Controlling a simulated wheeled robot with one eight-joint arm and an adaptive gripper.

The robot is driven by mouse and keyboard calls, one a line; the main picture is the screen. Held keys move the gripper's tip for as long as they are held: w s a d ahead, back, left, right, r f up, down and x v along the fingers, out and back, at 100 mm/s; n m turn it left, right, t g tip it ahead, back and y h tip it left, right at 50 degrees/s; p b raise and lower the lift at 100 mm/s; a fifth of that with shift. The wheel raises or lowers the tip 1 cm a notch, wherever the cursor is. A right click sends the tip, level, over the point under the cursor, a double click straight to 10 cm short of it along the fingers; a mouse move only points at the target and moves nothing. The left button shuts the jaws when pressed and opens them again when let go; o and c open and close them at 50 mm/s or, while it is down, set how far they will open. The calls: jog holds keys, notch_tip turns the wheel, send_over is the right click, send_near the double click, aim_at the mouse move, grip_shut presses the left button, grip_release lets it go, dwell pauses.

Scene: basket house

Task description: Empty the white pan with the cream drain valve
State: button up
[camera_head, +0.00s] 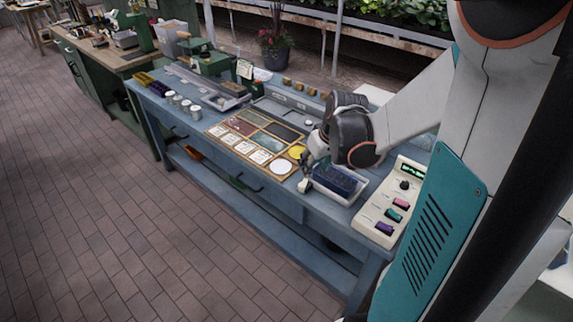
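A white pan (349,200) stands near the front right of the blue workbench. Dark blue contents fill much of it; I cannot tell whether they are liquid or solid. My gripper (304,185) points down at the pan's left end, close to the bench's front edge. Its fingers are too small to show whether they are open or shut, or whether they touch anything.
Right of the pan is a cream control box (398,200) with a display and coloured switches. Left is a wooden frame (256,140) of coloured and white panels. Several metal jars (186,106) and green machines (209,62) stand farther left. The brick floor in front is clear.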

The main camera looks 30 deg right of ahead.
aim_at(302, 185)
jog(key=b+x, duration=0.5)
jog(key=x, duration=0.8)
jog(key=shift+f, duration=0.35)
grip_shut()
